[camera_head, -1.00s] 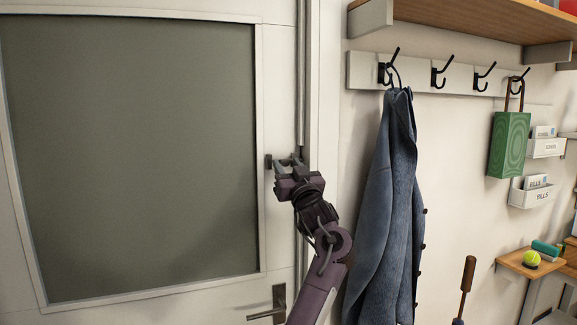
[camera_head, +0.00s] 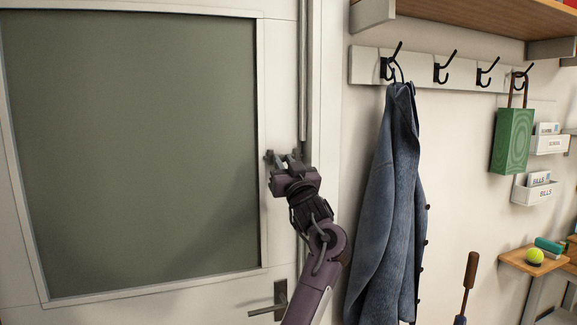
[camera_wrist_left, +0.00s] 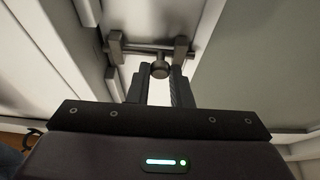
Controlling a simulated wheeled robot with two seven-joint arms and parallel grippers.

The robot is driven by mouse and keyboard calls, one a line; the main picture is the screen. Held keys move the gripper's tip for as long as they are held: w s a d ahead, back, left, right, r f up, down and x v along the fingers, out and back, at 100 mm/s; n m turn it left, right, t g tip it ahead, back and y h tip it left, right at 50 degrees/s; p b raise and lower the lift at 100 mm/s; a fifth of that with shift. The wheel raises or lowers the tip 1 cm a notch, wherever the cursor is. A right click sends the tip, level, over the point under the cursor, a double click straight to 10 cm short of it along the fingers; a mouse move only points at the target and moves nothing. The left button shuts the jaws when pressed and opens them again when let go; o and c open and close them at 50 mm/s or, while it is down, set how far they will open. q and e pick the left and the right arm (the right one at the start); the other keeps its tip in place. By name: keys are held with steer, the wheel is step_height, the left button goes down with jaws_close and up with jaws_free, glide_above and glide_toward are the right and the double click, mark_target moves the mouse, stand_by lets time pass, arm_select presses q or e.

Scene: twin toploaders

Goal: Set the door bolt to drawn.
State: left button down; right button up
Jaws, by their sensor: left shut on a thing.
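The door bolt (camera_wrist_left: 148,51) is a dark bar with a round knob (camera_wrist_left: 160,69), running between two upright brackets in the left wrist view. The bar seems to reach both brackets, and the knob sits nearer the right one. In the head view the bolt's dark bracket (camera_head: 269,156) shows at the door's right edge, and my gripper hides most of the rest. My left gripper (camera_head: 287,161) is at the bolt, with its fingers shut on the knob; the fingers also show in the left wrist view (camera_wrist_left: 160,86). My right gripper is not in view.
The white door (camera_head: 281,232) has a large grey panel and a lever handle (camera_head: 280,301) below the bolt. A blue coat (camera_head: 392,205) hangs close on the right of my arm. A wooden shelf (camera_head: 470,14) juts out at the upper right.

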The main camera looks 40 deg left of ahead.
arm_select(q)
steer(key=c, duration=1.5)
jaws_free()
steer(key=shift+s+a+f, duration=0.1)
steer(key=shift+o, duration=0.9)
steer(key=shift+s, duration=0.15)
steer(key=b+v, duration=0.3)
steer(key=v, duration=0.4)
steer(key=shift+s+d+b, duration=0.2)
steer(key=shift+d+b, duration=0.15)
